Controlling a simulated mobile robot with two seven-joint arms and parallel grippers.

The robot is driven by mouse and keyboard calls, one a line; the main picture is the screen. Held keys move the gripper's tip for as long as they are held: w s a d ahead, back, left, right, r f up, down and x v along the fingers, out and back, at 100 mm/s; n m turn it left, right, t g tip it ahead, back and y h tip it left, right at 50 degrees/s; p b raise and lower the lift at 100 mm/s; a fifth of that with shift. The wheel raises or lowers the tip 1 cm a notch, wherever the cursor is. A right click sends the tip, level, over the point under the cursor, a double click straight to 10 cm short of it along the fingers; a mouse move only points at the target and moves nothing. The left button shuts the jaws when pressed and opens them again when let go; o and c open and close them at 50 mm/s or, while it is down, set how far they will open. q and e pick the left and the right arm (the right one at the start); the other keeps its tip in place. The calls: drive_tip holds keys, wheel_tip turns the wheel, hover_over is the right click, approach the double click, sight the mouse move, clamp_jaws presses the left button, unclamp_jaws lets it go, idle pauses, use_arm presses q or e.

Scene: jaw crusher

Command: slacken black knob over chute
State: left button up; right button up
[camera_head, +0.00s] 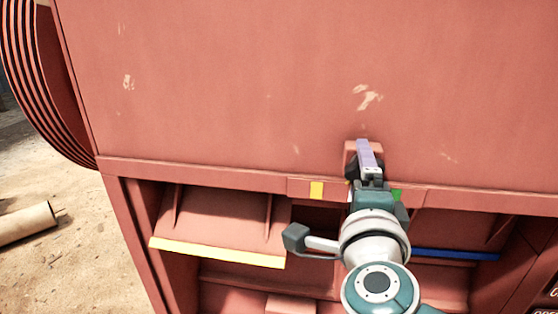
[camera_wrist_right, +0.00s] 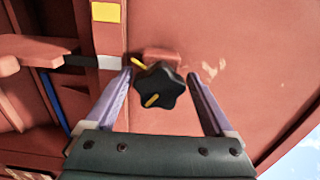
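The black knob (camera_wrist_right: 160,86) is star-shaped, with a yellow mark on its face and a yellow strip behind its upper left side. It sits on a small red block (camera_wrist_right: 160,56) on the red machine panel. In the head view the knob (camera_head: 351,168) is mostly hidden behind my right gripper (camera_head: 366,158). In the right wrist view the gripper's lilac fingers (camera_wrist_right: 160,76) stand apart on both sides of the knob. Contact cannot be told. My left gripper is out of view.
Below the panel a chute flap with a yellow edge (camera_head: 216,252) juts out at left. A blue-edged flap (camera_head: 456,254) lies at right. A yellow square (camera_head: 316,189) and a green one (camera_head: 396,194) mark the beam. A pale cylinder (camera_head: 26,223) lies on the ground.

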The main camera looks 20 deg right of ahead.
drive_tip(key=shift+o, duration=0.6)
drive_tip(key=p+v, duration=0.2)
drive_tip(key=v, duration=0.8)
